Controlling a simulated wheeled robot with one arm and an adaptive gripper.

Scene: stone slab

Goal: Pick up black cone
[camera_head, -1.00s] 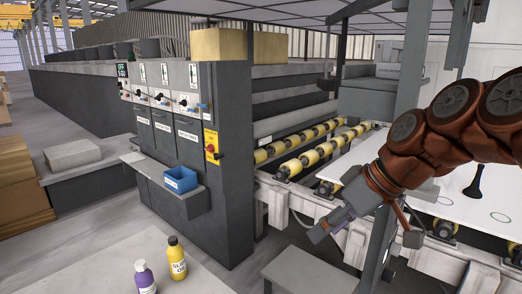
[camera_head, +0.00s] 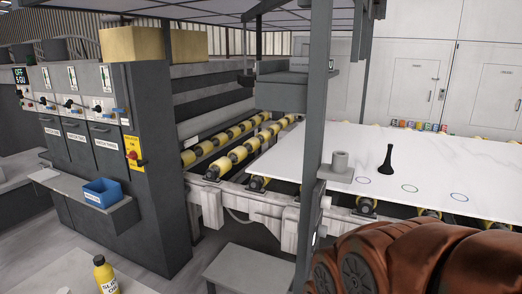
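The black cone (camera_head: 387,161) stands upright on the white slab (camera_head: 290,160), with a wide base and a narrow top. It is at the right of the head view, just behind a row of rings drawn on the slab. My brown arm fills the lower right corner. My gripper is outside the frame, so its distance to the cone and its state are hidden.
A grey post (camera_head: 316,90) rises in front of the slab, left of the cone. A grey cylinder (camera_head: 340,160) sits close by it. Yellow rollers (camera_head: 235,153) carry the slab. A control cabinet (camera_head: 130,180) with a blue bin (camera_head: 103,193) stands left. A yellow bottle (camera_head: 105,275) is at lower left.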

